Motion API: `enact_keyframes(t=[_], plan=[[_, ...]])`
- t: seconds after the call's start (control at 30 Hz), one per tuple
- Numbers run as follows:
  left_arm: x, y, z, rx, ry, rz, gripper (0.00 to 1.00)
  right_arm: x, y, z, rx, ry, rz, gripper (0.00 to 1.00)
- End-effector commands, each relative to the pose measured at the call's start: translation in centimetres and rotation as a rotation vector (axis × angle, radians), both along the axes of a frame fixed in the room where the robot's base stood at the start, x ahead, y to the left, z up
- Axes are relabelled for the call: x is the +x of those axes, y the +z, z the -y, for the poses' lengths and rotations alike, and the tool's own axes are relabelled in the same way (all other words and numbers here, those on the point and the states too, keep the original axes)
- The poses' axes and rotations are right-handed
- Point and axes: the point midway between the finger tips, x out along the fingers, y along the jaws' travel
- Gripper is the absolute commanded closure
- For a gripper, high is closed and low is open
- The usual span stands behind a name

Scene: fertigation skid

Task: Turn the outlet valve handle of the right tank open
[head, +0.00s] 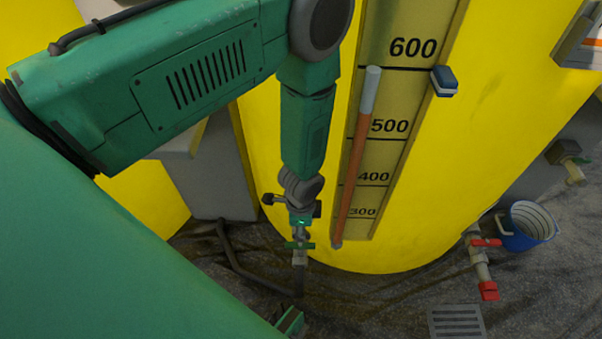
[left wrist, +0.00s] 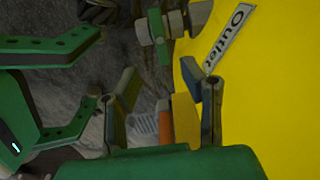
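The right tank (head: 420,170) is the large yellow one with a level scale. The outlet valve has a green handle (head: 300,245) lying across a pipe (head: 299,275) low in front of it. In the left wrist view the handle (left wrist: 158,35) is beyond my fingertips, beside the "Outlet" label (left wrist: 230,38). My left gripper (head: 301,231) is just at the valve; its fingers are apart in the wrist view (left wrist: 165,88), with the handle not between them. My right gripper (left wrist: 103,72) is at the left of the wrist view, fingers spread; the head view shows only a part (head: 290,322).
A valve with a red handle (head: 487,242) stands at the right, near a blue bucket (head: 527,227). A floor grate (head: 456,320) lies in front. Another yellow tank (head: 130,190) is at the left. An orange tube (head: 356,170) runs up the scale.

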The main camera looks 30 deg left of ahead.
Motion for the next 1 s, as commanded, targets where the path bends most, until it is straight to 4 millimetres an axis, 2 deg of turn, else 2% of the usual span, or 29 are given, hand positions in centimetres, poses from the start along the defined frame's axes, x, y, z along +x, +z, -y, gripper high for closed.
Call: enact_keyframes(t=[0.03, 0.1, 0.3, 0.4, 0.6, 0.9, 0.97, 1.0], plan=[[-0.1, -1.8, -0.1, -0.001, 0.002, -0.002, 0.64, 0.0, -1.0, 0.0, 0.000, 0.000, 0.000, 0.60], [-0.1, -3.4, -0.1, -0.001, 0.003, -0.002, 0.64, 0.0, -1.7, 0.0, 0.000, 0.000, -0.001, 0.60], [-0.1, -7.3, -0.1, -0.003, 0.003, -0.001, 0.64, 0.0, -3.5, 0.0, 0.000, 0.000, -0.001, 0.60], [-0.1, -8.6, -0.1, -0.001, 0.004, 0.000, 0.64, 0.0, -4.1, 0.0, 0.000, 0.000, -0.001, 0.60], [-0.1, -9.9, -0.1, -0.001, 0.004, 0.000, 0.64, 0.0, -4.6, 0.0, 0.000, 0.000, -0.001, 0.60], [-0.1, -9.9, -0.1, -0.001, 0.004, 0.001, 0.64, 0.0, -4.6, 0.0, 0.000, 0.000, -0.001, 0.60], [-0.1, -9.9, -0.1, -0.001, 0.004, 0.001, 0.85, 0.0, -4.6, 0.0, 0.000, 0.000, -0.001, 0.60], [-0.1, -9.9, -0.1, -0.001, 0.004, 0.001, 0.99, 0.0, -4.6, 0.0, 0.000, 0.000, -0.001, 0.60]])
